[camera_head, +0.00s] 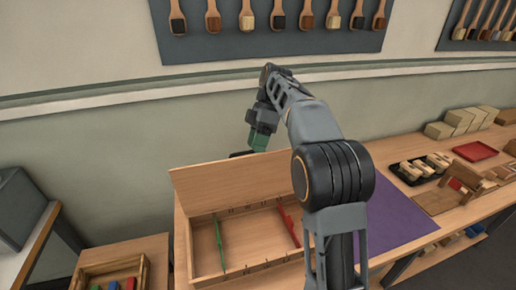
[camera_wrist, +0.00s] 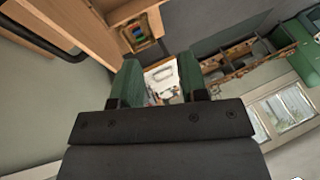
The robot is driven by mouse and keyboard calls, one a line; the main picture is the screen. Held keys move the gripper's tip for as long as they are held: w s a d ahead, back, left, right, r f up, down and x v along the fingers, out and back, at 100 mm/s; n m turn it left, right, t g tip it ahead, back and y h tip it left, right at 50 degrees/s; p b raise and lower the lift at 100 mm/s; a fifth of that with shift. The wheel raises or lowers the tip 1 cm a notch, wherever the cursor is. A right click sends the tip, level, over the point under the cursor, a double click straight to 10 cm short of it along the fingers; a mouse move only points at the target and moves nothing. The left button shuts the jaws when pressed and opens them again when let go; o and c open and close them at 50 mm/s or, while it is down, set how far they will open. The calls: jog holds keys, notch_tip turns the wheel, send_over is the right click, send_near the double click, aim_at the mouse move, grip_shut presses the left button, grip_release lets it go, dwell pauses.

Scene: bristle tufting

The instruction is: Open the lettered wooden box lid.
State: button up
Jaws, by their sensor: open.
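The wooden box (camera_head: 206,272) stands on the workbench, in front of my arm in the head view. Its lid (camera_head: 225,183) is up, standing along the back edge, so the inside shows. A green strip (camera_head: 219,245) and a red strip (camera_head: 289,228) show inside the box. My gripper (camera_head: 259,141) is beyond and above the lid's top edge, near the wall, apart from the lid as far as I can tell. In the wrist view its green fingers (camera_wrist: 160,82) are spread with nothing between them.
A purple mat (camera_head: 398,222) lies right of the box, partly behind my arm. A black tray (camera_head: 408,176), a red tray (camera_head: 475,151) and wooden blocks (camera_head: 462,119) stand farther right. A small crate (camera_head: 143,270) is at lower left. Brushes hang on a wall board (camera_head: 200,48).

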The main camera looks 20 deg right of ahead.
jog(key=shift+s+r, duration=0.25)
jog(key=shift+s, duration=0.3)
jog(key=shift+d+r, duration=0.15)
jog(key=shift+c, duration=0.8)
jog(key=shift+s+d+r+p, duration=0.25)
jog(key=shift+r+p, duration=0.1)
jog(key=shift+r, duration=0.3)
jog(key=shift+c, duration=0.6)
jog(key=shift+w+d+t+p, duration=0.1)
jog(key=shift+d+t+p, duration=0.2)
jog(key=shift+t, duration=0.3)
jog(key=shift+c, duration=0.9)
jog(key=w+f+t, duration=0.1)
jog(key=w+t, duration=0.1)
jog(key=w+d+f+t, duration=0.1)
jog(key=w+t, duration=0.1)
jog(key=w+f+t, duration=0.1)
jog(key=w+t, duration=0.1)
jog(key=w, duration=0.1)
jog(key=shift+d+p, duration=0.3)
grip_shut()
jog(key=w+p+x, duration=0.1)
jog(key=p+x, duration=0.1)
jog(key=x, duration=0.8)
jog(key=shift+w+d+r+t+p, duration=0.15)
jog(key=shift+d+t+p, duration=0.15)
jog(key=shift+t, duration=0.1)
